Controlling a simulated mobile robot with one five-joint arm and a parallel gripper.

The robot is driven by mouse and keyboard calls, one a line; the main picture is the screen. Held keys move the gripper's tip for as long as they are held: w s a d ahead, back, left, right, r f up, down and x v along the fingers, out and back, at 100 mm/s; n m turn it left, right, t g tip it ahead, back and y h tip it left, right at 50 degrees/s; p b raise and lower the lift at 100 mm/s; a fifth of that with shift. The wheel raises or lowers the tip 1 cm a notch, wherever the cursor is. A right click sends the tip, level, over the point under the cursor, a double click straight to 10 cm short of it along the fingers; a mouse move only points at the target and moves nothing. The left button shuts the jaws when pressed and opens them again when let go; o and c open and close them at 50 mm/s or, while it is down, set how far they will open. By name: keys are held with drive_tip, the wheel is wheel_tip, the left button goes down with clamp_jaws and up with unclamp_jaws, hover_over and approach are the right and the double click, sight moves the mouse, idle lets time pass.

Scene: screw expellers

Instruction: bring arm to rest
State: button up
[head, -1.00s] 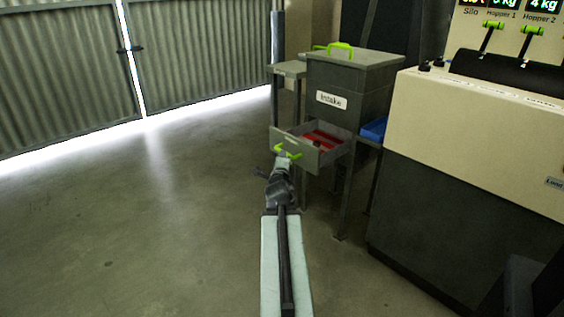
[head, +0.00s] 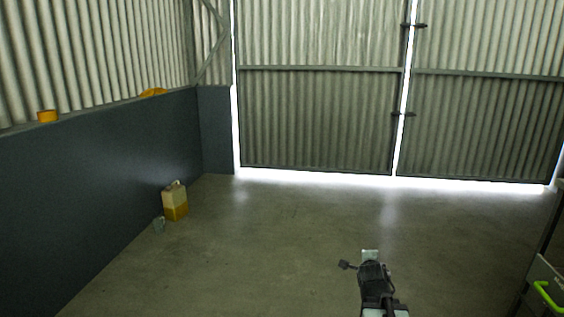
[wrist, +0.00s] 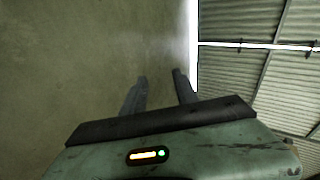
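My gripper (head: 370,253) shows at the end of my arm, low and right of centre in the head view, over bare floor. In the wrist view my gripper (wrist: 160,76) has its two dark fingers apart, with only floor seen between them. It holds nothing and touches nothing that I can see.
A grey drawer front with a green handle (head: 547,297) is cut off at the lower right edge. Corrugated doors (head: 320,115) close the back. The middle floor is clear.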

drive_tip(key=s+a+f+n+g+y+p, duration=0.3)
drive_tip(key=a+n, duration=0.4)
drive_tip(key=a, duration=0.7)
drive_tip(key=s+a+f+n+g+y+b, duration=0.1)
drive_tip(key=s+a+f+n+g, duration=0.25)
drive_tip(key=s+n, duration=0.3)
drive_tip(key=s+a+f+n+g+y+b, duration=0.1)
drive_tip(key=s+a+f+n+g, duration=0.2)
drive_tip(key=s+n, duration=0.4)
wheel_tip(320, 180, up, 38)
drive_tip(key=s+d+g+p, duration=0.1)
drive_tip(key=p, duration=3.7)
drive_tip(key=shift+r, duration=0.2)
drive_tip(key=shift+d, duration=0.15)
